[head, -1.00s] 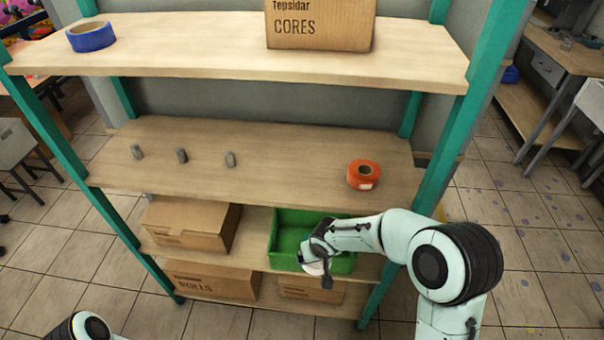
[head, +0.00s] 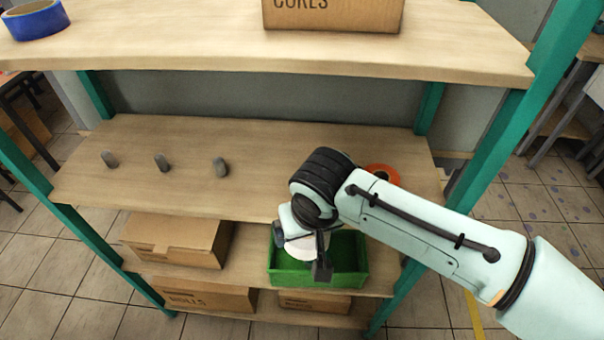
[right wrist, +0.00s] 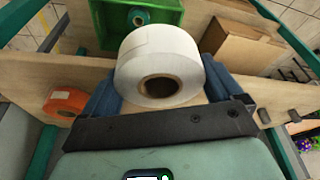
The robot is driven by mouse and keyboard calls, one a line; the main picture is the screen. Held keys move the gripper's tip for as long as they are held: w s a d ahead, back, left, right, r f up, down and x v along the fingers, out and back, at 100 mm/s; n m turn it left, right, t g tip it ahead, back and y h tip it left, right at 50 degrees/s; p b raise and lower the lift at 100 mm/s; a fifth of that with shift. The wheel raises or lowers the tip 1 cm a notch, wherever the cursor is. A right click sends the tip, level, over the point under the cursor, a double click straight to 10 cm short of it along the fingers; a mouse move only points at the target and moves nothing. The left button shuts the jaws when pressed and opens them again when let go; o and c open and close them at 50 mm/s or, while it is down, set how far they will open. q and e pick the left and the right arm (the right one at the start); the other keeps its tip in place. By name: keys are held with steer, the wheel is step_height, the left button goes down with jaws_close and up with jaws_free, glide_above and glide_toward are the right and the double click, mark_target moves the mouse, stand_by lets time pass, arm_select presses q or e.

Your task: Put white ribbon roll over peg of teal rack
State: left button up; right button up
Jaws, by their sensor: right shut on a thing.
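The white ribbon roll (right wrist: 160,52) is held between the blue fingers of my right gripper (right wrist: 163,85), its brown core facing the wrist camera. In the head view the roll (head: 305,248) is partly hidden by my right gripper (head: 308,256), in front of the middle shelf's edge and over the green bin. The teal rack (head: 97,95) has three short grey pegs on its middle shelf: left (head: 109,159), middle (head: 161,162) and right (head: 220,167). All three are bare. The roll is apart from them, to their right. My left gripper is out of view.
An orange roll (head: 385,174) lies on the middle shelf, partly behind my arm. A green bin (head: 318,281) with a teal roll (right wrist: 139,17) sits below, beside cardboard boxes (head: 178,240). The upper shelf (head: 180,50) overhangs, holding a blue roll (head: 38,20) and a box (head: 333,14).

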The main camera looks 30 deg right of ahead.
steer(key=w+d+p, duration=0.1)
steer(key=w+d, duration=0.2)
steer(key=w, duration=0.1)
steer(key=w+d+p, duration=0.1)
steer(key=w+d, duration=0.2)
steer(key=w, duration=0.2)
steer(key=w+d+p, duration=0.1)
steer(key=w+d, duration=0.2)
steer(key=w, duration=0.2)
steer(key=shift+w+d+p, duration=0.2)
steer(key=shift+p, duration=0.1)
steer(key=shift+f+b, duration=0.35)
steer(key=shift+f, duration=1.35)
steer(key=shift+f, duration=0.2)
steer(key=o, duration=0.8)
steer(key=shift+c, duration=0.2)
steer(key=shift+r, duration=0.1)
